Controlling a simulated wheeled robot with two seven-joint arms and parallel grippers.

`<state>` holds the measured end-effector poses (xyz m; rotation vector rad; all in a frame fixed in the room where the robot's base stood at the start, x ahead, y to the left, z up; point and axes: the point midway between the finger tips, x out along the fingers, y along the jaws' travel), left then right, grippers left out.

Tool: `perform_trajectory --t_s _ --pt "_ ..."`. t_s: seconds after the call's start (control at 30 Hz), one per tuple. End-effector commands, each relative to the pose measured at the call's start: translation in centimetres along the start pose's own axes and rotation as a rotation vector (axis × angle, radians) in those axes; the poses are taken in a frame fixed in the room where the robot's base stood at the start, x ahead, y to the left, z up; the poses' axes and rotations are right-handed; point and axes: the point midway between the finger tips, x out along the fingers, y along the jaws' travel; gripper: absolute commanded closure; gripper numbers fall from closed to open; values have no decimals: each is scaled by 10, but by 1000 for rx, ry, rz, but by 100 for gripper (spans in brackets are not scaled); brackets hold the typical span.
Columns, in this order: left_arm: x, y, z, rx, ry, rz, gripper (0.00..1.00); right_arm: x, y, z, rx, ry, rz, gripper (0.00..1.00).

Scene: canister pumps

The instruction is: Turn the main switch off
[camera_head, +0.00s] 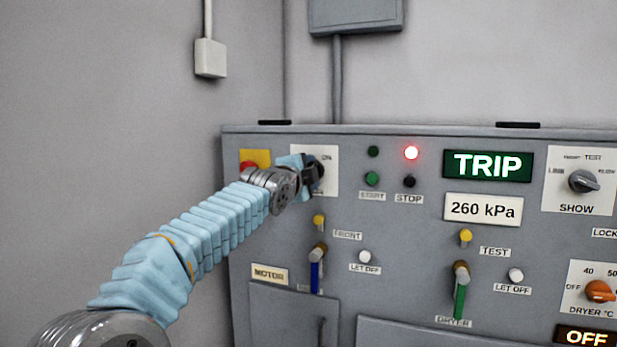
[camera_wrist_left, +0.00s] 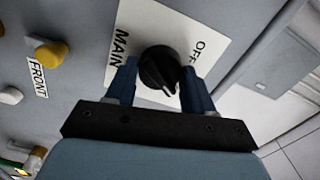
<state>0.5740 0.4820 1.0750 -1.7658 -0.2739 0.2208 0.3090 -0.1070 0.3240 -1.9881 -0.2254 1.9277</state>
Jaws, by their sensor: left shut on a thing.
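The main switch is a round black knob (camera_wrist_left: 158,66) on a white plate (camera_wrist_left: 150,20) marked MAIN and OFF in the left wrist view. A white pointer mark on the knob points down in that picture, away from the word OFF at the upper right. My left gripper (camera_wrist_left: 161,82) has one finger on each side of the knob and is shut on it. In the head view my left gripper (camera_head: 308,172) covers most of the knob, in front of the white plate (camera_head: 328,182). My right gripper is in neither view.
A red button on a yellow plate (camera_head: 262,156) sits just left of the switch, close to my wrist. Green START (camera_head: 372,179) and black STOP (camera_head: 409,181) buttons are to the right. A red lamp (camera_head: 411,152) is lit. The display (camera_head: 487,165) reads TRIP. Levers (camera_head: 318,255) stick out below.

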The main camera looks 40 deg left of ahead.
Motion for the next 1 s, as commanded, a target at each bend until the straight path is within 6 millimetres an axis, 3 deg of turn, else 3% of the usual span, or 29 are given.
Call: perform_trajectory --t_s 1.0 --pt "1 4 0 -958 -2 4 78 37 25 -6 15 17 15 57"
